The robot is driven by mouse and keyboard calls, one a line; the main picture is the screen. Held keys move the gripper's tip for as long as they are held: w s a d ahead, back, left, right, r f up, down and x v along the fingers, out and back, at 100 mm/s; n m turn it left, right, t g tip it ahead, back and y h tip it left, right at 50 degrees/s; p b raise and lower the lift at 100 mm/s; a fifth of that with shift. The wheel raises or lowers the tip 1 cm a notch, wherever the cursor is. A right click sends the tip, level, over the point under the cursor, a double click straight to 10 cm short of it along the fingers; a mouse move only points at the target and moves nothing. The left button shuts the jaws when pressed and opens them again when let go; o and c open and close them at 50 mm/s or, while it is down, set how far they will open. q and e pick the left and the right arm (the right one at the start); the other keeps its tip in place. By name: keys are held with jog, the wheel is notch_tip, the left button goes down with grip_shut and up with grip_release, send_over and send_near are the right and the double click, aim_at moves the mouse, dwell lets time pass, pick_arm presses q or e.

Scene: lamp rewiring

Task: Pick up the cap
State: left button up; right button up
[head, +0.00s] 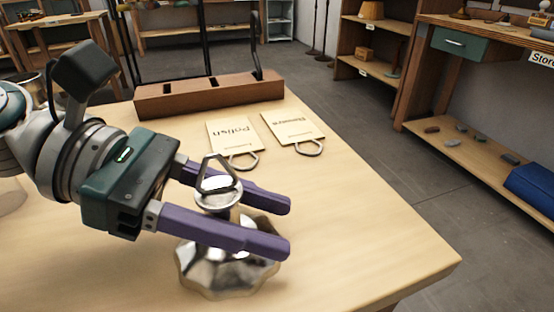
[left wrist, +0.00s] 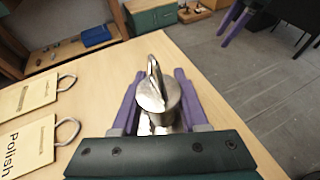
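The cap (head: 219,190) is a shiny metal disc with a triangular loop handle on top. It sits upright above a silver fluted lamp base (head: 228,268) on the wooden table. My left gripper (head: 280,225) is open, with its two purple fingers on either side of the metal stem just under the cap. In the left wrist view the cap (left wrist: 153,96) stands between the fingers. I cannot tell whether either finger touches the metal. My right gripper (left wrist: 260,51) shows in the left wrist view, open and empty, off beyond the table edge.
Two cream tags with wire loops, one reading Polish (head: 234,138) and another tag (head: 292,127), lie behind the lamp base. A brown wooden rack (head: 210,95) stands at the table's back. The table's right side (head: 380,240) is clear. Shelves stand beyond.

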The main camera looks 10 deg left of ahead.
pick_arm(q)
grip_shut()
jog(key=shift+r, duration=0.1)
notch_tip(320, 180, up, 20)
jog(key=p, duration=0.6)
jog(key=shift+p, duration=0.35)
